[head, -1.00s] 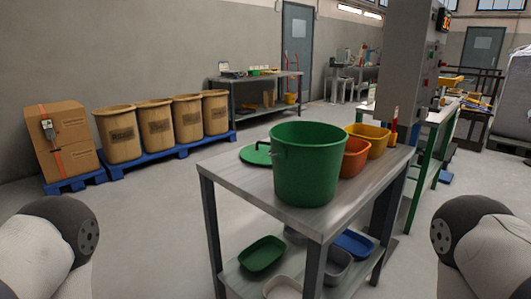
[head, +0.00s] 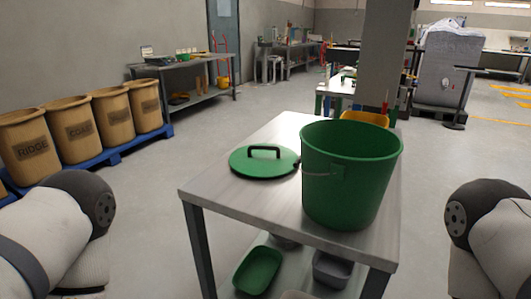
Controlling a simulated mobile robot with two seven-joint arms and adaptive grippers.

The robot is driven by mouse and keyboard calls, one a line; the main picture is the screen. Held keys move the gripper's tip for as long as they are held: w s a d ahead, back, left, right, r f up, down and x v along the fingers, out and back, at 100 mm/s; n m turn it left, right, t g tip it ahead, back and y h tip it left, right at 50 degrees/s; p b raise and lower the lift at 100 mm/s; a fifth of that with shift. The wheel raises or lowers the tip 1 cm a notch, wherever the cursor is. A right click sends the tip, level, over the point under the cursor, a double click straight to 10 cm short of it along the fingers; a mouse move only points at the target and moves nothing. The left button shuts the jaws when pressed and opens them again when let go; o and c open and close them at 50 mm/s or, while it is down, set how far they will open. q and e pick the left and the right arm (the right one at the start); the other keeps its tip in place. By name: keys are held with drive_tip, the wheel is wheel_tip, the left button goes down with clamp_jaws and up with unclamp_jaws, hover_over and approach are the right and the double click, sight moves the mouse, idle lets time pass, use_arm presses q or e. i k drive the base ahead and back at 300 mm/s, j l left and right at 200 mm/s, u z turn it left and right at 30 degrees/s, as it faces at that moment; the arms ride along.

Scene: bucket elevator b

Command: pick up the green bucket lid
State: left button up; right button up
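The green bucket lid (head: 263,162) lies flat on the grey metal table (head: 240,193), left of the bucket. Its dark arched handle (head: 264,149) points up. The large green bucket (head: 345,180) stands upright on the table near its front right, with its open top showing and a thin wire handle at its side. The lid and bucket look very close; I cannot tell if they touch. Parts of my two arms show at the left and right edges of the view. Neither gripper is in view.
A yellow bin (head: 364,118) stands behind the bucket, partly hidden. A green tray (head: 258,270) and a grey bin (head: 332,268) sit on the lower shelf. Tan barrels (head: 78,130) stand on blue pallets at the left. The floor between barrels and table is clear.

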sight(260, 160)
drive_tip(key=i+j+z, duration=0.2)
drive_tip(key=j+z, duration=0.2)
drive_tip(key=j, duration=0.55)
drive_tip(key=j+z, duration=0.4)
drive_tip(key=j, duration=0.55)
drive_tip(key=j+z, duration=0.4)
drive_tip(key=j, duration=0.6)
drive_tip(key=i+l+z, duration=0.2)
drive_tip(key=i+j, duration=0.1)
